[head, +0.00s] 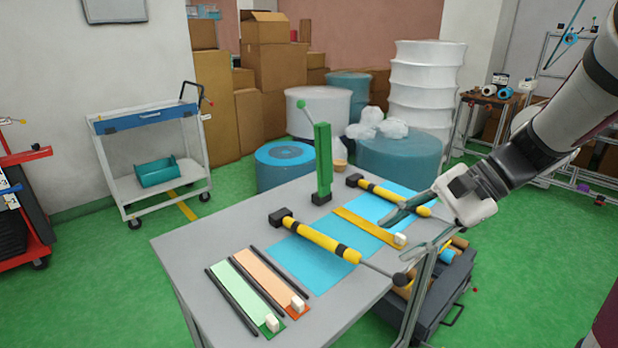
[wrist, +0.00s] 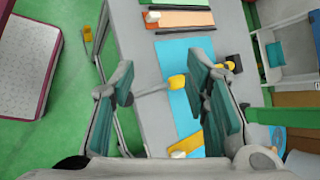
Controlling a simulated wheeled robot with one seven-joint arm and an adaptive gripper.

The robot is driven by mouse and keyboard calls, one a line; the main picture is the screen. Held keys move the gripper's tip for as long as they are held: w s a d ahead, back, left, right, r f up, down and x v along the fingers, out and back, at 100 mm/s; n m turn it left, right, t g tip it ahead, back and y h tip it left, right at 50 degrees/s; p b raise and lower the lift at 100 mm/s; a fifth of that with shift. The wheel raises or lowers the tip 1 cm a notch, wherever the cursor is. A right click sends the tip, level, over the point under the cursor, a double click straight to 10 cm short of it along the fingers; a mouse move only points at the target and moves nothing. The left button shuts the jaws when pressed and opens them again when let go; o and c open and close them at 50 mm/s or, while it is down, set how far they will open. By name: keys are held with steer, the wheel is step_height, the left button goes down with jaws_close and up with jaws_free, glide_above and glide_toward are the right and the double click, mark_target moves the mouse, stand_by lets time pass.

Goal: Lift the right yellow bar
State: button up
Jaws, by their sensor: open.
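The right yellow bar (head: 377,189) lies across the blue mat at the table's right side. It has a black block at its far end, and its near end is partly hidden by my gripper. My gripper (head: 394,238) is open and empty, in front of that bar's near end. In the wrist view, my gripper's teal fingers (wrist: 163,85) stand apart. Between them in that view shows the yellow end of the left bar (wrist: 177,82) with its grey rod, farther off and untouched. I cannot make out the right bar in the wrist view.
The left yellow bar (head: 325,240) lies on the blue mat. A flat yellow strip (head: 366,226) with a white block lies between the bars. A green upright post (head: 323,160) stands at the back. Green (head: 240,290) and orange (head: 266,275) strips lie at front left.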

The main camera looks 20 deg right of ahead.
steer(key=w+d+f+m+t+y+b, duration=0.1)
steer(key=w+d+f+m+t+b, duration=0.2)
steer(key=d, duration=0.5)
steer(key=w+d+f+m+t+y+b, duration=0.1)
steer(key=w+d+f+m+t, duration=0.3)
steer(key=d, duration=0.4)
steer(key=s+d+f+m+t+h+b, duration=0.1)
steer(key=s+d+f+m+t+h, duration=0.25)
steer(key=d, duration=0.55)
steer(key=s+d+f+m+t+h+b, duration=0.1)
steer(key=d+f+m+t+h+b, duration=0.1)
steer(key=d+f+m+t, duration=0.5)
steer(key=w+g, duration=0.1)
steer(key=w, duration=0.3)
steer(key=w+a+g, duration=0.1)
steer(key=w, duration=0.3)
steer(key=w+a+r+n+g, duration=0.1)
steer(key=w, duration=0.3)
steer(key=shift+w+a+g+b, duration=0.2)
steer(key=shift+w+g+b, duration=0.05)
steer(key=shift+w+b, duration=0.15)
jaws_close()
